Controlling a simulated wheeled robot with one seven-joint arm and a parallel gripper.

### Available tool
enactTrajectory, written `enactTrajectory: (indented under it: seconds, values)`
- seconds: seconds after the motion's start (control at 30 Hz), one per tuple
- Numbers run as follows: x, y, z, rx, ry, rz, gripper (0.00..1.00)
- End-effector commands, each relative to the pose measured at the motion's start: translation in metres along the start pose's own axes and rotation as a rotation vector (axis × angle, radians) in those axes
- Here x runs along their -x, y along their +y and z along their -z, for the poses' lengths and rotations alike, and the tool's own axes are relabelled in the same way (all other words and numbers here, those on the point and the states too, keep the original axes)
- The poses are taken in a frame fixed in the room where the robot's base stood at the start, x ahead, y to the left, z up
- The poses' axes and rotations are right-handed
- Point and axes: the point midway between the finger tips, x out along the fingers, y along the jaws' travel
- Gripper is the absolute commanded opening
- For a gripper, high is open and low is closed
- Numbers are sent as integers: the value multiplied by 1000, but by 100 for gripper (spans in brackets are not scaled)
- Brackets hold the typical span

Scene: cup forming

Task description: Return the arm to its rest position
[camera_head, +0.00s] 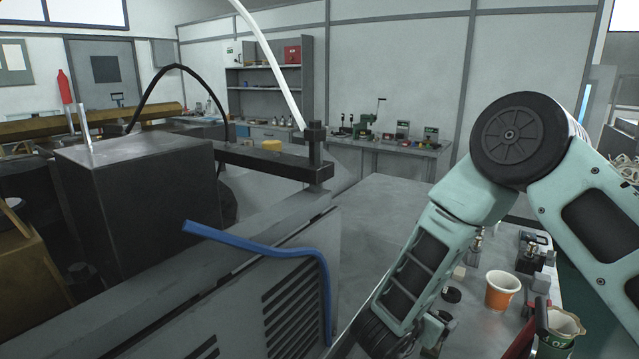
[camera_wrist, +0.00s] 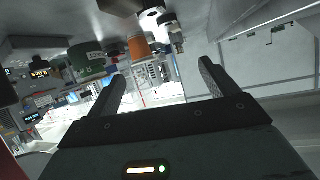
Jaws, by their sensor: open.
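My mint-green arm (camera_head: 432,255) fills the right side of the head view, bent at a large black joint. Its forearm slopes down to the lower middle, and I cannot make out the fingers there. In the wrist view my gripper (camera_wrist: 161,72) is open, its two dark fingers spread wide with nothing between them. An orange paper cup (camera_head: 502,289) stands upright on the table, right of my forearm, apart from it. It also shows in the wrist view (camera_wrist: 138,47), which looks upside down.
A green and white container (camera_head: 560,328) is at the lower right. A grey machine (camera_head: 240,300) with a blue hose (camera_head: 270,250) stands left of my forearm. Small dark items lie around the orange cup. The grey tabletop (camera_head: 385,205) behind my forearm is clear.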

Motion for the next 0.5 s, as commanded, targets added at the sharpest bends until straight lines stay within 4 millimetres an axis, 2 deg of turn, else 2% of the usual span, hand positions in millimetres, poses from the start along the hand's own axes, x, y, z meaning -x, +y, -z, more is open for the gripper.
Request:
enactTrajectory:
  seconds: [0.27, 0.37, 0.47, 0.5]
  values:
    - [35, -47, 5, -6, -177, 244, 86]
    - [60, -66, 7, 15, -269, 369, 86]
    - [101, -84, 9, 70, -386, 528, 86]
    - [121, -89, 10, 108, -439, 598, 86]
